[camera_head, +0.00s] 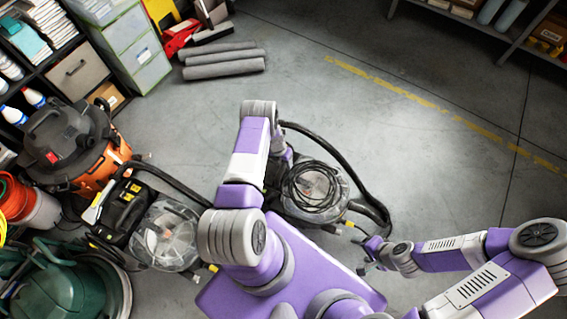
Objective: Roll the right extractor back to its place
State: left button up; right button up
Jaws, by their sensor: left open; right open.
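The right extractor (322,190) stands on the floor in front of my body, with a clear tank and a coiled black cord on top. Its black hose (345,165) arcs over its right side. My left gripper (285,162) is open at the extractor's upper left, partly hidden by my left arm; contact cannot be told. My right gripper (366,258) is open near the hose's lower end, below and right of the extractor. My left arm hides the extractor's left part. A similar left extractor (165,235) stands at the left, black with a clear tank.
An orange and black vacuum (75,150) and a green machine (60,285) crowd the left side. Shelves and a grey drawer cabinet (125,45) stand at the upper left. Grey rolls (222,65) lie at the back. The floor (430,160) is clear to the right, with a yellow line.

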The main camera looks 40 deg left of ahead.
pick_arm(q)
grip_shut()
dwell(0.3)
